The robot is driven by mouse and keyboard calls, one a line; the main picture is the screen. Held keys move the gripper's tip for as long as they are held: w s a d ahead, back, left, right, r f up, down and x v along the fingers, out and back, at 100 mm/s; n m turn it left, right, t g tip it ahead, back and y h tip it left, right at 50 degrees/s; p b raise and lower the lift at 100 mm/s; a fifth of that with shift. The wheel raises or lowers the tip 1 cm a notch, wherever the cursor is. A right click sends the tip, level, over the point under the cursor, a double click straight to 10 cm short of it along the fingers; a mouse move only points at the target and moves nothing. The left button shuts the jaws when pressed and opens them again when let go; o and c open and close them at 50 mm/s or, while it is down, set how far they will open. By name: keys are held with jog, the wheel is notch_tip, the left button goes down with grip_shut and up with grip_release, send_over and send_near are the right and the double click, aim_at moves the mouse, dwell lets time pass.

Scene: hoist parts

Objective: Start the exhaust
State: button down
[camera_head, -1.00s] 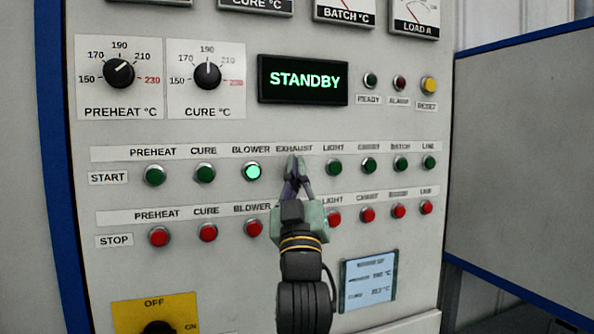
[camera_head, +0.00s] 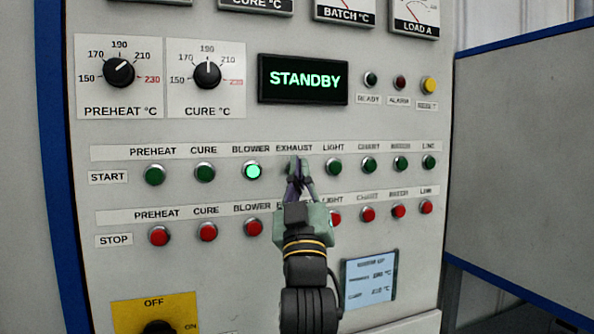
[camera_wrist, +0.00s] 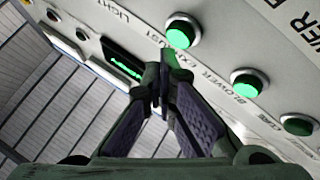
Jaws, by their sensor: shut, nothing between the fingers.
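The EXHAUST label (camera_head: 294,149) is in the START row of the panel in the head view. My gripper (camera_head: 297,162) is shut and empty, its tips just below that label. It hides the exhaust START button in the head view. In the wrist view the closed fingertips (camera_wrist: 162,80) are over the label strip, and a green button (camera_wrist: 182,30) shows beside the EXHAUST lettering. That button looks bright green, like the blower one (camera_wrist: 247,82). I cannot tell whether the tips touch the panel. The blower START button (camera_head: 252,171) is lit in the head view.
The display (camera_head: 303,80) reads STANDBY. The cure START button (camera_head: 205,172) and light START button (camera_head: 333,168) are dark green. A row of red STOP buttons, including the blower one (camera_head: 253,228), lies below; my gripper covers the exhaust STOP button.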

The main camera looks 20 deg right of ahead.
jog(key=shift+s, duration=0.1)
jog(key=s, duration=0.4)
jog(key=shift+s, duration=0.4)
